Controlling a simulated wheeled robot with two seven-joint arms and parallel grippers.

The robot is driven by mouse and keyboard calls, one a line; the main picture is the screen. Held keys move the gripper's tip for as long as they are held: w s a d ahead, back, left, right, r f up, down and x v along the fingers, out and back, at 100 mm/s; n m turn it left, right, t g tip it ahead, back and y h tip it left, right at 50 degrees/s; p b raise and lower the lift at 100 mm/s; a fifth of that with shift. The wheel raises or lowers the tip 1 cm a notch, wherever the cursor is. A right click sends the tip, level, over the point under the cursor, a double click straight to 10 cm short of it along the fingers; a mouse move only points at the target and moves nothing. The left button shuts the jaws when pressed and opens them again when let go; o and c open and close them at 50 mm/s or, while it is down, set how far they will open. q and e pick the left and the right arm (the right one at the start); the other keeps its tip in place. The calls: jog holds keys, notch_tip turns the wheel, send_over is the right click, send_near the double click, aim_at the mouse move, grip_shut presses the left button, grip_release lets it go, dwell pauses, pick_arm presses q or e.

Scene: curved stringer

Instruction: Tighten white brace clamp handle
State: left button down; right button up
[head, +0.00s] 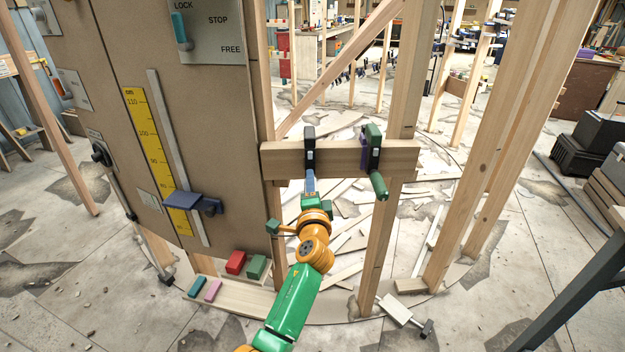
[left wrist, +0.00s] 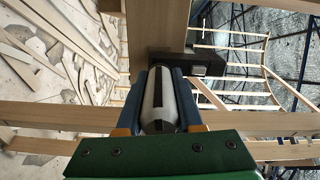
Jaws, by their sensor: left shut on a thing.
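The wooden brace (head: 340,160) runs level from the tan panel to an upright stud. A dark clamp (head: 310,150) with a white part sits on its left half. My left gripper (head: 310,186) comes up from below to this clamp. In the left wrist view, the white handle (left wrist: 158,98), a cylinder with a dark stripe, lies between my blue fingers (left wrist: 160,100), which are shut on it. My gripper hides the handle in the head view. A second clamp (head: 373,150) with a green handle (head: 379,187) sits farther right. My right gripper is not in view.
The tan panel (head: 190,130) stands close at left, with a yellow scale (head: 160,160) and a blue slider (head: 192,203). Red (head: 236,262) and green blocks lie on a low board. Studs (head: 490,150) stand at right. Wood scraps litter the floor.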

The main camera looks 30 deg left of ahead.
pick_arm(q)
jog(key=m+p, duration=0.1)
jog(key=m, duration=0.1)
jog(key=m+p, duration=0.1)
jog(key=m, duration=0.1)
jog(key=shift+a+r+m, duration=0.1)
jog(key=shift+r+m, duration=0.2)
jog(key=shift+r, duration=0.1)
jog(key=m+p, duration=0.1)
jog(key=m, duration=0.1)
jog(key=m+p, duration=0.1)
jog(key=m, duration=0.2)
jog(key=shift+w+r+p, duration=0.1)
jog(key=shift+r+p, duration=0.1)
jog(key=shift+p, duration=0.15)
jog(key=m+p, duration=0.2)
jog(key=m, duration=0.3)
jog(key=shift+a+m, duration=0.1)
jog(key=shift+m, duration=0.3)
jog(key=shift+f+m+p, duration=0.1)
jog(key=shift+m+p, duration=0.95)
jog(key=shift+m, duration=1.15)
jog(key=c, duration=0.6)
grip_release()
jog(key=shift+f, duration=0.15)
jog(key=shift+o, duration=0.3)
jog(key=shift+w+f, duration=0.1)
jog(key=shift+f, duration=0.05)
